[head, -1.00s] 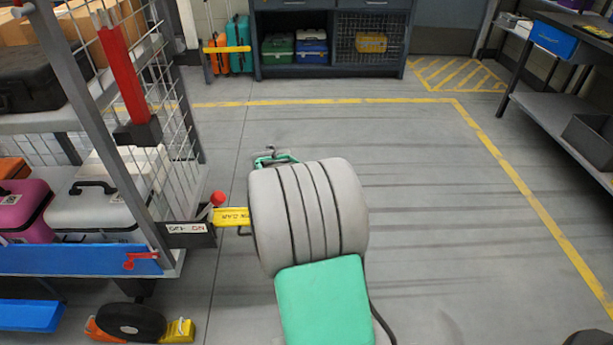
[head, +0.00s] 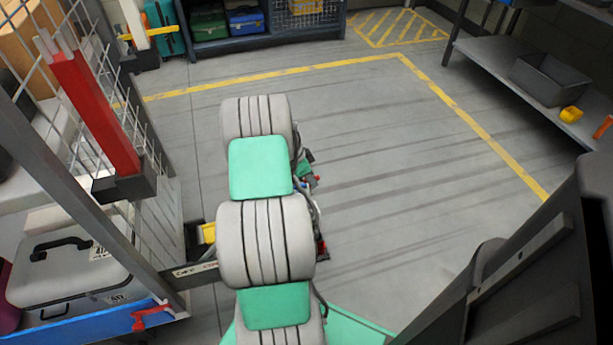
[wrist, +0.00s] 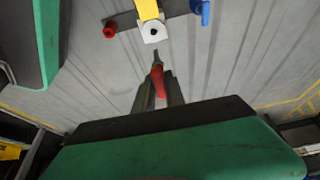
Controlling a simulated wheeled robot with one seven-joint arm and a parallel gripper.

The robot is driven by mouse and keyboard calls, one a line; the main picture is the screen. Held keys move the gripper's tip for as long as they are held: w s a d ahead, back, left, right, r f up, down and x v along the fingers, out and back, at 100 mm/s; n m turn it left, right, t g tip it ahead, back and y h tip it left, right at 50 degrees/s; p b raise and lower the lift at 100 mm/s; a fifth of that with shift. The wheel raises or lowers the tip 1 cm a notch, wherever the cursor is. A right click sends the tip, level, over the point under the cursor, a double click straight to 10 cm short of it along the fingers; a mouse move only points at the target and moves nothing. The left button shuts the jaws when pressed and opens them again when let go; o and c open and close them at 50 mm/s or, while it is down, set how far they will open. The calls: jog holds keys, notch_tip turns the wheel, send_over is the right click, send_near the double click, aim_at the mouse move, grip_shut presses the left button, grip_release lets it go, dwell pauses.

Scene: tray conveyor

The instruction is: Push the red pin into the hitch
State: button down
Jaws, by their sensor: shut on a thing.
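In the wrist view my gripper (wrist: 159,88) is shut on the red pin (wrist: 157,74), whose dark narrow tip points up the picture. The hitch (wrist: 153,33) is a yellow bar ending in a pale block with a dark round hole. The pin tip shows just below this block in the picture, apart from the hole; I cannot tell the depth between them. In the head view my arm hides the gripper and pin, and only a bit of the yellow hitch bar (head: 207,232) shows beside the arm.
A red knob (wrist: 110,29) and a blue piece (wrist: 202,10) sit on a dark crossbar either side of the hitch. In the head view a mesh-sided cart (head: 160,265) with cases stands at left. A shelf bench (head: 490,70) stands at right. The floor between is clear.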

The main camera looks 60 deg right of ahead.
jog(key=shift+w, duration=0.1)
jog(key=shift+a+f+b, duration=0.1)
jog(key=shift+f+b, duration=0.15)
jog(key=shift+b, duration=0.05)
jog(key=shift+f+b, duration=2)
jog(key=shift+f, duration=0.65)
jog(key=shift+f+b, duration=2.35)
jog(key=shift+f, duration=0.5)
jog(key=c, duration=1.3)
grip_release()
jog(key=shift+r, duration=0.1)
jog(key=p+v, duration=0.2)
jog(key=v, duration=0.5)
jog(key=shift+w+a+r+p, duration=0.15)
jog(key=shift+r+p, duration=0.15)
jog(key=shift+p, duration=0.05)
